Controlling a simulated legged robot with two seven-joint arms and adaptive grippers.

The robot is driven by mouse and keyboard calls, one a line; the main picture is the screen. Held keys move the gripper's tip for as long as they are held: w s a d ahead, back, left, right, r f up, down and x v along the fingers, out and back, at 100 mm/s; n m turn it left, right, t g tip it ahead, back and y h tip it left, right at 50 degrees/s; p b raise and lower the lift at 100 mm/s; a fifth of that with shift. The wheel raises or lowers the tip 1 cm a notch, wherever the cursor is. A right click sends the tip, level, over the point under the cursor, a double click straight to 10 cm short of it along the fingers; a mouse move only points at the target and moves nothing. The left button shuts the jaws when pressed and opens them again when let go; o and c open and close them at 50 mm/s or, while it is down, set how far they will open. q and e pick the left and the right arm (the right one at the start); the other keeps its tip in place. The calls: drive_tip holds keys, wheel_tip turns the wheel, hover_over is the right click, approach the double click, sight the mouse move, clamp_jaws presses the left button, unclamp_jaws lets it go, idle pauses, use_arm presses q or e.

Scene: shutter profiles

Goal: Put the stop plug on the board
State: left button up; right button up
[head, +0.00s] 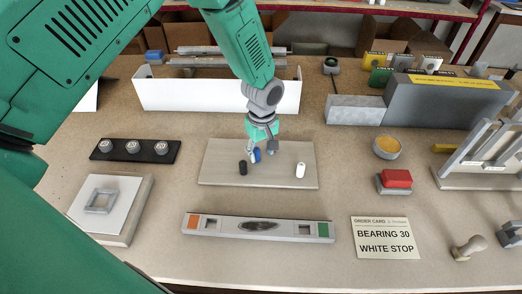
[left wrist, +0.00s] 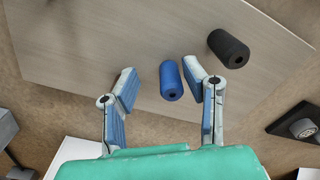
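A flat grey-brown board (head: 215,165) lies mid-table. A black plug (head: 243,168), a blue plug (head: 257,155) and a white plug (head: 300,170) are on it. The order card (head: 386,238) reads "BEARING 30 WHITE STOP". My left gripper (head: 262,153) points down over the board, at the blue plug. In the left wrist view my left gripper (left wrist: 165,90) is open, with the blue plug (left wrist: 171,82) between its fingertips, nearer the right finger. The black plug (left wrist: 228,47) is just outside that finger. The white plug is out of that view. My right gripper is not in view.
A level-like bar (head: 258,228) lies in front of the board. A black strip with round pieces (head: 135,150) is to the left. A red-topped block (head: 394,181) and an orange-topped round tin (head: 387,147) are to the right. A white channel (head: 215,95) stands behind.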

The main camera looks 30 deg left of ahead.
sight(259, 148)
use_arm(q)
wheel_tip(259, 148, up, 12)
drive_tip(key=a+b, duration=0.1)
drive_tip(key=shift+f, duration=0.15)
idle(0.7)
